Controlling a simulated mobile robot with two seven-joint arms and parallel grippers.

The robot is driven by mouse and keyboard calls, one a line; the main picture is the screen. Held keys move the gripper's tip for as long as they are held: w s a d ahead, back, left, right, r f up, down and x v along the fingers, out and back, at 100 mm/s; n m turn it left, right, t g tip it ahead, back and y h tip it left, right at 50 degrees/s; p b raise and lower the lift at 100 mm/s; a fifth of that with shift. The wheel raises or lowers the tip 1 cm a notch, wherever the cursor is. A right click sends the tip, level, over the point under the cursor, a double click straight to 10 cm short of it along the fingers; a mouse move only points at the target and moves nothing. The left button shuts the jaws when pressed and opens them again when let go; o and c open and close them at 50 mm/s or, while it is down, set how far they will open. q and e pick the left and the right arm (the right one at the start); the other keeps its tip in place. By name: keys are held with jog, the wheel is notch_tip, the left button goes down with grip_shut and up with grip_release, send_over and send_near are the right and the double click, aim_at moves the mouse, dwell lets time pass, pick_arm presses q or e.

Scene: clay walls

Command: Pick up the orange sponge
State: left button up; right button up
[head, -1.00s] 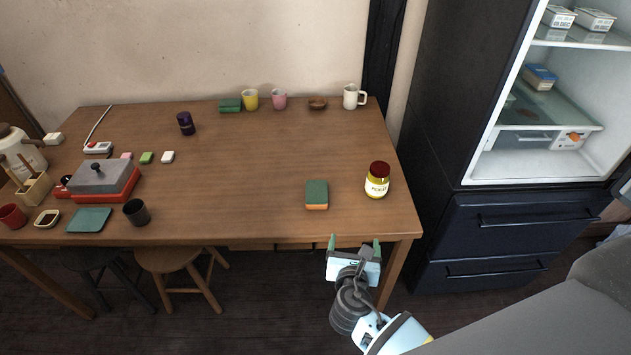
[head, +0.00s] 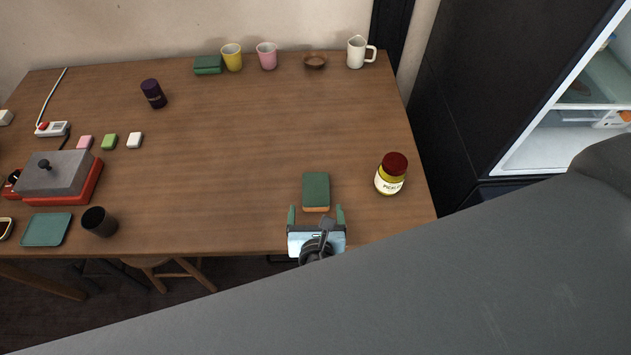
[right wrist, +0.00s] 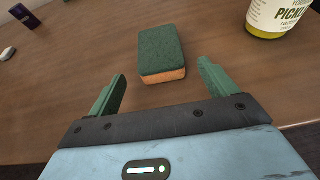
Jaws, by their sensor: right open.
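The orange sponge (head: 316,191) has a dark green top and an orange lower layer. It lies flat near the front edge of the wooden table. In the right wrist view the sponge (right wrist: 161,52) sits just beyond the fingertips, roughly centred between them. My right gripper (head: 316,213) is open and empty, with its two green fingers on either side of the sponge's near end; its fingers also show in the right wrist view (right wrist: 162,80). It does not appear to touch the sponge. My left gripper is not in view.
A pickle jar (head: 391,174) with a dark red lid stands right of the sponge. Cups (head: 267,56), a bowl (head: 315,61) and another green block (head: 208,65) line the table's back. A red-and-grey appliance (head: 60,176) is at left. The table (head: 220,150) is clear left of the sponge.

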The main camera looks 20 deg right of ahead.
aim_at(316, 201)
jog(key=shift+w+d+f, duration=0.2)
jog(key=shift+w+f, duration=0.1)
jog(key=shift+w, duration=0.35)
jog(key=shift+w+d+f, duration=0.15)
jog(key=shift+w, duration=0.45)
jog(key=shift+w+d, duration=0.15)
jog(key=shift+w, duration=0.15)
jog(key=x, duration=0.4)
jog(key=shift+w+d+r, duration=0.1)
jog(key=shift+w+r, duration=0.15)
jog(key=shift+w, duration=0.05)
jog(key=c, duration=1.1)
jog(key=shift+o, duration=0.2)
